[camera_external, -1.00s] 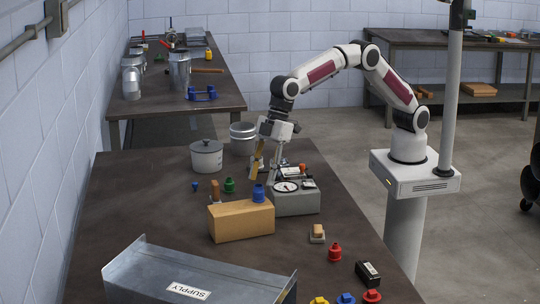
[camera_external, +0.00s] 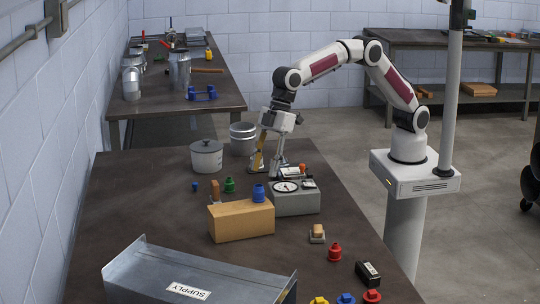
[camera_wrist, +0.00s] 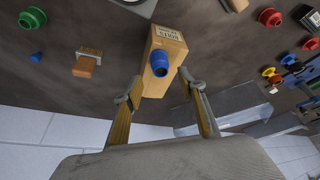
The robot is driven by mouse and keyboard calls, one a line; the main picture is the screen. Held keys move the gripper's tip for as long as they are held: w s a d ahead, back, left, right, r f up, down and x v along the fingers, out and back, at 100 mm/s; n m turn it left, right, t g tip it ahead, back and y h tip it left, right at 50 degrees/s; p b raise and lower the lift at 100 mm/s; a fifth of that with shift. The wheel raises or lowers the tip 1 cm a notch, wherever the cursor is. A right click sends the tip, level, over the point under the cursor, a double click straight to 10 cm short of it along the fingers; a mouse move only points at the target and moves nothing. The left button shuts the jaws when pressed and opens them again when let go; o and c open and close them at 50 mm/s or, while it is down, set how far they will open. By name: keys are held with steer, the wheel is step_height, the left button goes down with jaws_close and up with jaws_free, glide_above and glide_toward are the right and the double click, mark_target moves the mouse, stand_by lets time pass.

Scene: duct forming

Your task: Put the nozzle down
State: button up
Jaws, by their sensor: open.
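A blue nozzle-like piece (camera_external: 258,194) stands upright on top of a tan block (camera_external: 240,222) in the external view. In the wrist view the blue piece (camera_wrist: 159,64) is on the labelled block (camera_wrist: 163,40), ahead of and between my fingertips. My gripper (camera_external: 265,171) is open and empty, above and behind the block in the external view. Its two fingers are spread apart in the wrist view (camera_wrist: 162,92), and nothing is between them close up. The fingers are apart from the blue piece.
A grey gauge box (camera_external: 297,201) stands right of the block. A lidded pot (camera_external: 206,156) is behind. Green (camera_external: 229,185) and red (camera_external: 335,252) fittings and a brush (camera_external: 214,192) lie around. A metal SUPPLY duct (camera_external: 200,275) fills the front.

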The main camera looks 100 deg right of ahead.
steer(key=s+d+r+m+t+h, duration=0.1)
steer(key=s+d+r+m, duration=0.1)
steer(key=s+d+r, duration=0.7)
steer(key=s+d+r+m, duration=0.2)
steer(key=s+d+r, duration=0.2)
steer(key=s+d, duration=0.6)
steer(key=s+d+f+m+h, duration=0.1)
steer(key=s+d+f+m, duration=0.1)
steer(key=s+d, duration=0.5)
steer(key=s+d+f+m+t, duration=0.1)
steer(key=s+d+f, duration=0.2)
steer(key=s+d, duration=0.4)
steer(key=s, duration=0.7)
steer(key=shift+s+f+m+h, duration=0.4)
